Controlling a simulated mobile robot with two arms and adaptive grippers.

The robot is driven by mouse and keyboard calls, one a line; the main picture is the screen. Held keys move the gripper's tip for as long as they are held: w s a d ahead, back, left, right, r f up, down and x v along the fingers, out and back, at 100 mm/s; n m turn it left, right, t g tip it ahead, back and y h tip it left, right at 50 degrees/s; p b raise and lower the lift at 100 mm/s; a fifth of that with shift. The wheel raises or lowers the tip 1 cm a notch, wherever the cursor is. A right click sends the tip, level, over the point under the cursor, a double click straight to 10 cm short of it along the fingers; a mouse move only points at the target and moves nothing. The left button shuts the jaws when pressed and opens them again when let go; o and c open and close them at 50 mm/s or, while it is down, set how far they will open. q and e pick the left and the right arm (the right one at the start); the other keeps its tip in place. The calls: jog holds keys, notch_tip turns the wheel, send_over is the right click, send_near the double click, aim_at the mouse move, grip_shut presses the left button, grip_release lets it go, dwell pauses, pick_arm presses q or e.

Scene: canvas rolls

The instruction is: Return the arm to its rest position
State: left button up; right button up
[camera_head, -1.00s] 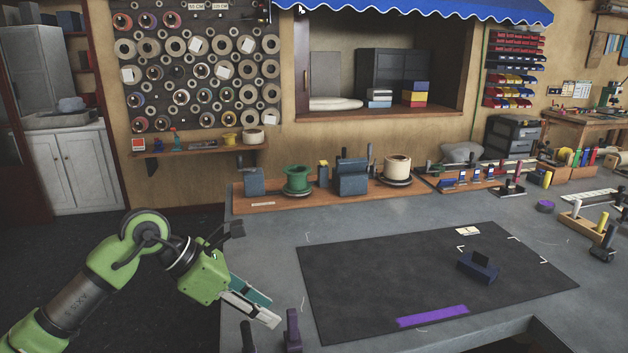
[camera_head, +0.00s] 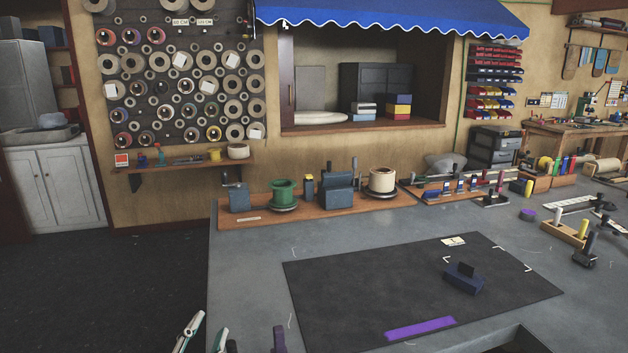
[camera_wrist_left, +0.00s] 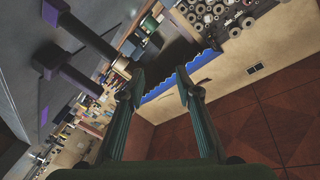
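My left gripper (camera_head: 205,334) shows only by its fingertips at the bottom edge of the head view, left of the grey workbench (camera_head: 245,270). The fingertips are apart with nothing between them. In the left wrist view the two dark green fingers (camera_wrist_left: 157,88) also stand apart and empty. The rest of the left arm is out of the head view. My right gripper is in neither view.
A dark mat (camera_head: 360,290) on the bench carries a navy block (camera_head: 463,279) and a purple strip (camera_head: 420,328). A purple-grey upright post (camera_head: 279,340) stands close right of my left gripper. Open floor (camera_head: 100,280) lies to the left.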

pick_arm(q)
jog(key=s+a+f+n+g+y, duration=0.1)
jog(key=s+f+n+g, duration=0.1)
jog(key=s+f+g, duration=0.35)
jog(key=s+a+f+n+g, duration=0.25)
jog(key=s+f, duration=0.35)
jog(key=f, duration=0.4)
jog(key=s+d+f+n+g+h, duration=0.1)
jog(key=s+d+f+g, duration=0.2)
jog(key=s, duration=0.6)
jog(key=s+f+n+g, duration=0.1)
jog(key=s+f+g, duration=0.2)
jog(key=s+f, duration=0.35)
notch_tip(320, 180, down, 24)
jog(key=s+r+g, duration=0.1)
jog(key=s, duration=0.1)
jog(key=s+a+f+g, duration=0.1)
jog(key=s+a+f, duration=0.2)
jog(key=s+f, duration=1.4)
jog(key=shift+f, duration=0.4)
jog(key=shift+s, duration=0.1)
